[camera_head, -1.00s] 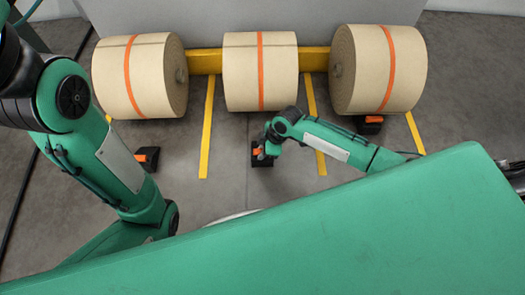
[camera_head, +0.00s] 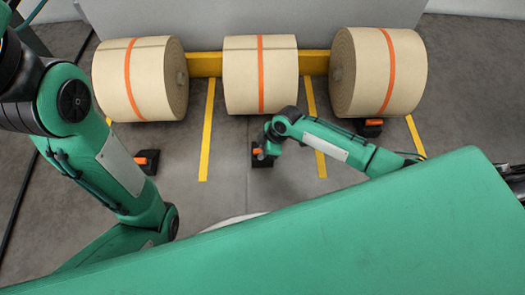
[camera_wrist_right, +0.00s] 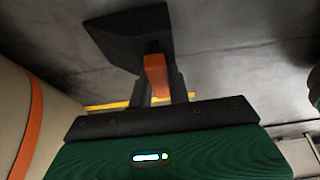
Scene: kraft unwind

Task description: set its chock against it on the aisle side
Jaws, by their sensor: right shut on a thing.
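Three kraft rolls with orange bands lie in a row: the left roll (camera_head: 150,85), the middle roll (camera_head: 240,80) and the right roll (camera_head: 365,75). My right gripper (camera_head: 266,151) is shut on the orange handle of a black chock (camera_head: 262,162) in front of the middle roll, with a gap between chock and roll. In the right wrist view the dark chock (camera_wrist_right: 130,38) shows beyond the fingers of my right gripper (camera_wrist_right: 160,88), its orange handle between them. I cannot tell whether the chock touches the floor. My left gripper is out of view.
Another chock (camera_head: 148,160) stands on the floor below the left roll, apart from it. A third chock (camera_head: 369,127) is close to the right roll. Yellow floor lines (camera_head: 208,130) separate the bays. A yellow beam (camera_head: 205,63) and grey wall stand behind the rolls.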

